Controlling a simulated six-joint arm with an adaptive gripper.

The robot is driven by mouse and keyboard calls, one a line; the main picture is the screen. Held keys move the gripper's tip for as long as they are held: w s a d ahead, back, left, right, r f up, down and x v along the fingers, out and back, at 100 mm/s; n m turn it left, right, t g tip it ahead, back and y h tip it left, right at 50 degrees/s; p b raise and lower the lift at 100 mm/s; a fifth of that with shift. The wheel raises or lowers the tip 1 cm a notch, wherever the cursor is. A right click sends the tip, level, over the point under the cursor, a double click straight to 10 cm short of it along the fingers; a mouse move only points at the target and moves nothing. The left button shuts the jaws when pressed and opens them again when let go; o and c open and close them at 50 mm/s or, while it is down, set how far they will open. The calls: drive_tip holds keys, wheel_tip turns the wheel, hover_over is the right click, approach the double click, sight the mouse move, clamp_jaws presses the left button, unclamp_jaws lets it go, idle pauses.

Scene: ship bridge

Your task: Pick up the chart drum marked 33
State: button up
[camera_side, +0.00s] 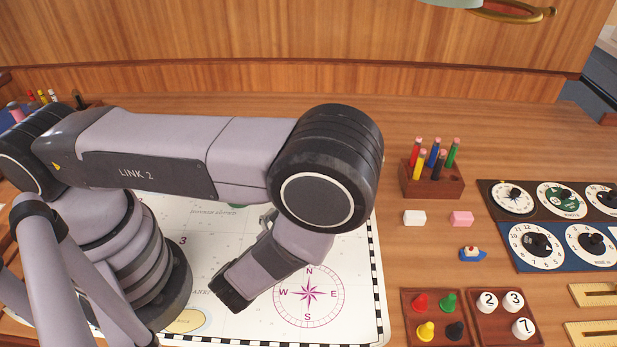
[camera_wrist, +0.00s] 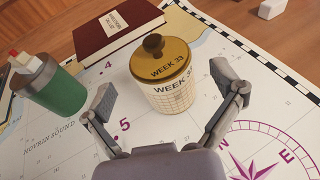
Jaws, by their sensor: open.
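The chart drum marked 33 (camera_wrist: 168,95) stands upright on the chart in the wrist view. It has a gridded cream body, a brass lid (camera_wrist: 160,62) with a dark knob, and the words "WEEK 33". My gripper (camera_wrist: 166,88) is open, with one finger to the left of the drum and one to the right. The drum looks to be between or just beyond the fingertips; I cannot tell whether they touch it. In the side view my arm hides the drum and the fingertips.
A green cylinder (camera_wrist: 58,92) stands left of the drum, and a dark red book (camera_wrist: 117,33) lies behind it. The chart (camera_side: 352,255) lies under my arm. A pencil block (camera_side: 432,182), white block (camera_side: 414,218), pink block (camera_side: 461,218) and peg trays (camera_side: 437,340) are to the right.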

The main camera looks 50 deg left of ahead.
drive_tip(key=x, duration=0.6)
drive_tip(key=shift+w+a+f, duration=0.1)
drive_tip(key=shift+w+a, duration=0.1)
drive_tip(key=shift+w, duration=0.1)
drive_tip(key=c, duration=1.2)
drive_tip(key=shift+o, duration=0.2)
